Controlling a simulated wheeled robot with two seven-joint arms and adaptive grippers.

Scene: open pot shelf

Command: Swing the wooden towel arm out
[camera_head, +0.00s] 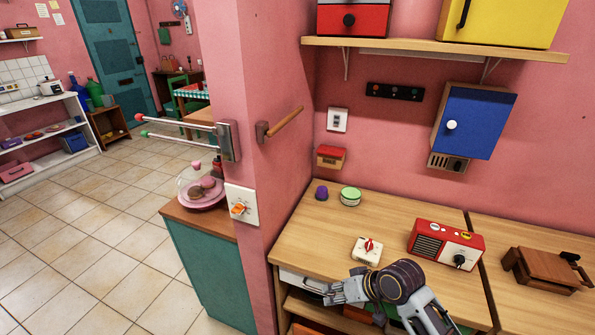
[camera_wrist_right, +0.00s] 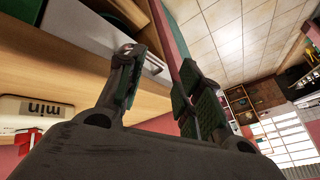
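The wooden towel arm (camera_head: 285,124) is a short brown rod on a small bracket on the side of the pink wall pillar. It points up and to the right in the head view, over the left end of the wooden counter. My right gripper (camera_head: 318,289) is low at the counter's front left edge, well below the towel arm and apart from it. The right wrist view shows its two fingers (camera_wrist_right: 160,65) spread with nothing between them. The towel arm does not show in that view. My left gripper is not in view.
Two metal rods (camera_head: 180,128) with red and green tips stick out left from the pillar's bracket. An orange switch (camera_head: 240,208) is below. The counter (camera_head: 315,240) holds a white timer (camera_head: 367,251), a red radio (camera_head: 445,245) and small jars. A shelf (camera_head: 400,47) runs above.

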